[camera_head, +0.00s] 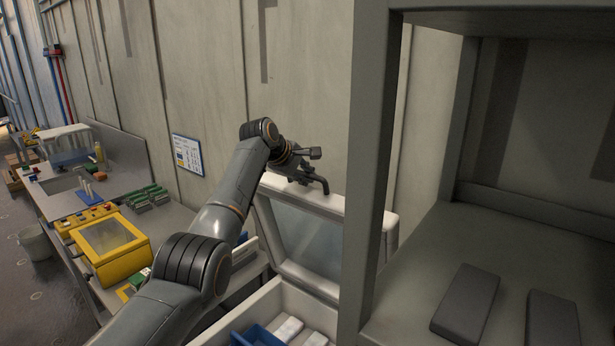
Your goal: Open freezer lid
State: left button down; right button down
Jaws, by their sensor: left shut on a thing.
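The freezer lid (327,200) is a white frame with a glass pane. It stands raised and tilted back toward the wall, above the white freezer body (257,306). My left arm reaches in from the lower left. My left gripper (318,182) is at the lid's upper edge and is shut on the lid. The exact contact of the fingers is small and hard to make out. Inside the open freezer are a blue bin (258,336) and white packs (289,329). The right part of the lid is hidden behind a grey shelf post. My right gripper is not in view.
A grey shelf unit (374,150) stands close at the right, with dark flat blocks (466,303) on its shelf. At the left, a workbench (172,222) carries a yellow machine (108,245) and green parts. A concrete wall (300,80) runs behind.

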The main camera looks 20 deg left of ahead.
pick_arm(q)
jog(key=shift+r, duration=0.25)
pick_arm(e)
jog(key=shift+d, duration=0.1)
pick_arm(q)
jog(key=c, duration=1.3)
grip_release()
jog(key=shift+a, duration=0.1)
jog(key=shift+c, duration=0.2)
jog(key=shift+s, duration=0.2)
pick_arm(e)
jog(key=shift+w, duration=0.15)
pick_arm(q)
jog(key=v, duration=1.2)
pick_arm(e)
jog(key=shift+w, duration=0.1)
pick_arm(q)
jog(key=shift+f, duration=0.1)
